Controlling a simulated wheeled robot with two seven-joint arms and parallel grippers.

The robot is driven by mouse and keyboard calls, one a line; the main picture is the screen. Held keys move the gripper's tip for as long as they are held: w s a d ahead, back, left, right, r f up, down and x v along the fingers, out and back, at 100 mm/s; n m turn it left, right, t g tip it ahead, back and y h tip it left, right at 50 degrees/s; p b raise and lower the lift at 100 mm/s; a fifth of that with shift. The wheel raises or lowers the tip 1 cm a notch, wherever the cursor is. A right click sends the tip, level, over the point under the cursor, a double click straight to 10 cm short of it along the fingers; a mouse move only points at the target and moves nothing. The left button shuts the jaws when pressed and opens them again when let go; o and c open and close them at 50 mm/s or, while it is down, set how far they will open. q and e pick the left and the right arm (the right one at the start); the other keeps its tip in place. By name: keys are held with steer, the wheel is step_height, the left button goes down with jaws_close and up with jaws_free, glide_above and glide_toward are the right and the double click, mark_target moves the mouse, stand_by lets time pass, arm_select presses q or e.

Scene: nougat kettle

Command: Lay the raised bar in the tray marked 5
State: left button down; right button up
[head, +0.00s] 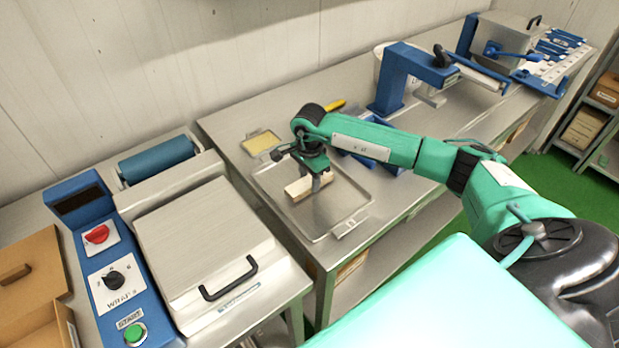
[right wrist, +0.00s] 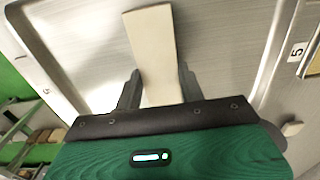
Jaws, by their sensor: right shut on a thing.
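The pale cream bar (head: 299,188) is between the fingers of my right gripper (head: 318,180), which is shut on it. The right wrist view also shows the bar (right wrist: 158,60) between both fingers (right wrist: 158,90). The bar is over a large flat metal tray (head: 352,196); I cannot tell how much gap is beneath it. A tag on this tray's front edge (head: 349,226) is too small to read. A tag reading 5 (right wrist: 297,50) shows in the right wrist view, beside a small tray with yellowish contents (right wrist: 314,66). My left gripper is out of view.
The small yellow-filled tray (head: 262,143) lies behind the large tray. A yellow-handled tool (head: 335,105) and a blue press (head: 405,75) stand farther back. A blue-panelled wrapping machine (head: 110,265) with a lidded box (head: 205,245) is at left. The large tray's front part is bare.

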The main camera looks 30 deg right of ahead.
steer(key=shift+f+b, duration=0.2)
steer(key=shift+b, duration=0.2)
stand_by(0.4)
steer(key=o, duration=1.5)
steer(key=shift+o, duration=0.2)
steer(key=shift+r+p, duration=1.8)
steer(key=shift+r, duration=2.2)
steer(key=shift+s, duration=0.1)
